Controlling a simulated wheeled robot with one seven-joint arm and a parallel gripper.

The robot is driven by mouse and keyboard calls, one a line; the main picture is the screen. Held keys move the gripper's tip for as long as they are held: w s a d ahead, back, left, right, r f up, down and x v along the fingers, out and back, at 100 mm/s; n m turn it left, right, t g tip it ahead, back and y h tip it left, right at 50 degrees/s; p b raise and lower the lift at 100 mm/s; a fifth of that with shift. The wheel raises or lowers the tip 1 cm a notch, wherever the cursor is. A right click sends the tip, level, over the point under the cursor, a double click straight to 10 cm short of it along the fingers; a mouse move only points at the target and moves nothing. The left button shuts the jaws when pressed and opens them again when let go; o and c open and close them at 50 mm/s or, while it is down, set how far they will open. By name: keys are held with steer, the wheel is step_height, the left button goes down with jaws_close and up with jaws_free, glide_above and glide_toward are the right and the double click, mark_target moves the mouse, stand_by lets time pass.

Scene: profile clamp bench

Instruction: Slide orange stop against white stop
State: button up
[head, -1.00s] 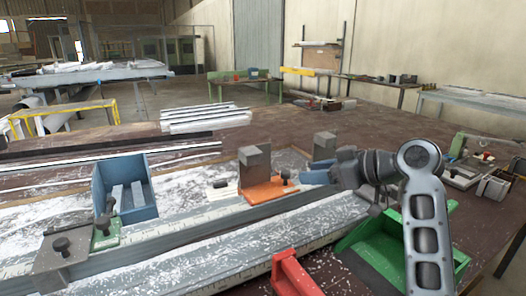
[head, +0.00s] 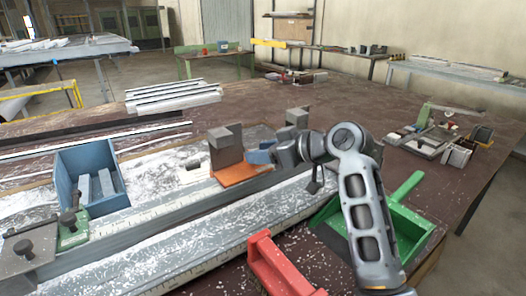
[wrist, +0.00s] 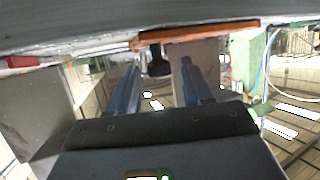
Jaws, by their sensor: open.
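The orange stop (head: 238,176) sits on the long grey rail in the head view, with a tall grey block (head: 226,148) on it. A pale, low piece (head: 195,175) lies just left of it with a small gap; it looks like the white stop, but it is too small to be sure. My gripper (head: 262,155) is open at the right end of the orange stop. In the wrist view the orange plate (wrist: 200,35) crosses the top, and its black knob (wrist: 157,62) shows between my two blue fingers (wrist: 158,75), apart from both.
A green stop (head: 75,232) and a blue bin (head: 90,180) stand at the left. A red block (head: 280,268) and a green tray (head: 408,228) are in front and to the right. Another grey block (head: 297,118) stands behind my gripper.

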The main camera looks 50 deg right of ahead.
steer(key=shift+c, duration=0.4)
jaws_close()
